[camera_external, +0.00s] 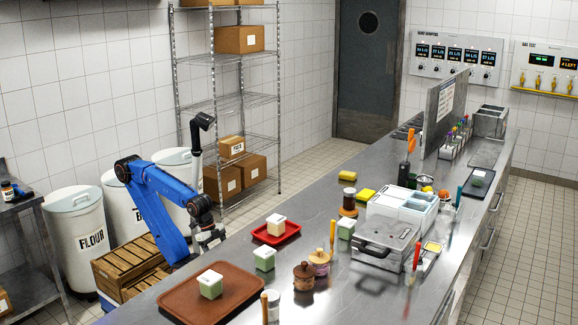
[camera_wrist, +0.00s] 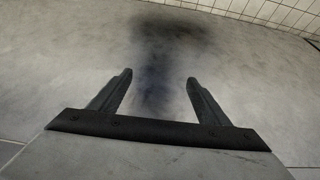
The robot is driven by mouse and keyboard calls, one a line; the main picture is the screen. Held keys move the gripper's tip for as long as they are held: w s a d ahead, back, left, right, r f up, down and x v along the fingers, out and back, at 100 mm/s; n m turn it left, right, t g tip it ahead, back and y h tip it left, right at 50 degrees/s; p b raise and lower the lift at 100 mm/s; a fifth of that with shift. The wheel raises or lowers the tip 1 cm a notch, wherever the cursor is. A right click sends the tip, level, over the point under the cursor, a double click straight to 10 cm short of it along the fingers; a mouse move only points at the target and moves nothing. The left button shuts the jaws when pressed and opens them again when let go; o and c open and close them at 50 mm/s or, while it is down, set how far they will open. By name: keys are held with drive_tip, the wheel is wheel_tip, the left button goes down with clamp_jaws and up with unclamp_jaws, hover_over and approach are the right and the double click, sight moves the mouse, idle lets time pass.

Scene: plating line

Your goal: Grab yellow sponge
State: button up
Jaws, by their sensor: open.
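My gripper (camera_external: 212,240) hangs at the counter's left edge, well to the left of and in front of both sponges. In the wrist view my gripper (camera_wrist: 158,82) is open, with nothing between its fingers. No sponge shows in the wrist view, only a bare grey surface with a dark blurred reflection or shadow.
A brown tray (camera_external: 168,303) and a red tray (camera_external: 261,234) hold small white-topped green boxes. A loose green box (camera_external: 264,259), two small pots (camera_external: 304,277), a dark-topped jar (camera_external: 349,197) and a metal case (camera_external: 380,250) stand on the counter. Bare counter (camera_external: 310,205) lies left of the sponges.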

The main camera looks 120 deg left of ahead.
wheel_tip(320, 180, up, 34)
drive_tip(key=f+n+g+y, duration=0.1)
drive_tip(key=n+g+y, duration=0.4)
drive_tip(key=n, duration=1.3)
hover_over(366, 193)
drive_tip(key=d, duration=0.8)
drive_tip(key=x, duration=1.6)
drive_tip(key=shift+w+a+f, duration=0.15)
drive_tip(key=shift+a+f, duration=0.15)
drive_tip(key=shift+f, duration=0.25)
